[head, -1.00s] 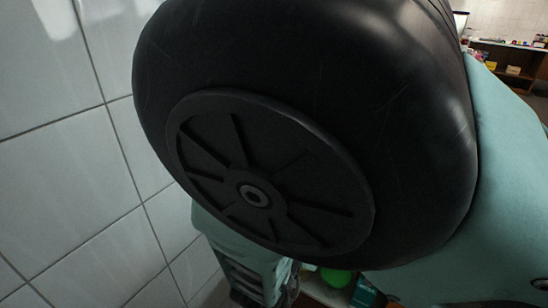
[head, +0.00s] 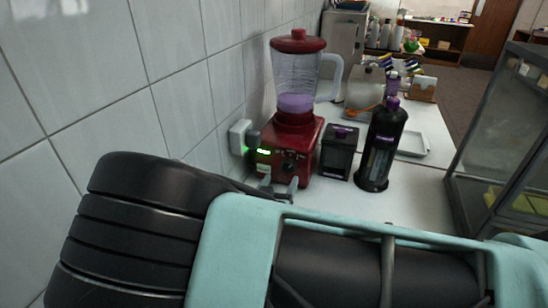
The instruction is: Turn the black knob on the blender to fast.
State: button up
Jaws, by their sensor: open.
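The red blender (head: 300,128) stands on the white counter against the tiled wall. It has a red lid, a clear jug with purple contents, and a green-lit display on its base. The black knob (head: 289,167) is on the front of the base, to the right of the display; its setting is too small to read. My gripper (head: 279,186) is open and empty, low in front of the base and just below the knob in the picture. I cannot tell whether it touches the blender. My arm hides the near counter.
A black box (head: 340,152) and a black bottle with a purple cap (head: 382,147) stand right of the blender. A wall socket with a plug (head: 241,136) is to its left. A white tray (head: 412,143) lies behind the bottle. A glass-sided case (head: 515,135) stands at the right.

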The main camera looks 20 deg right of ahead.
aim_at(287, 168)
jog(key=shift+p+x, duration=0.55)
jog(key=shift+x, duration=2.15)
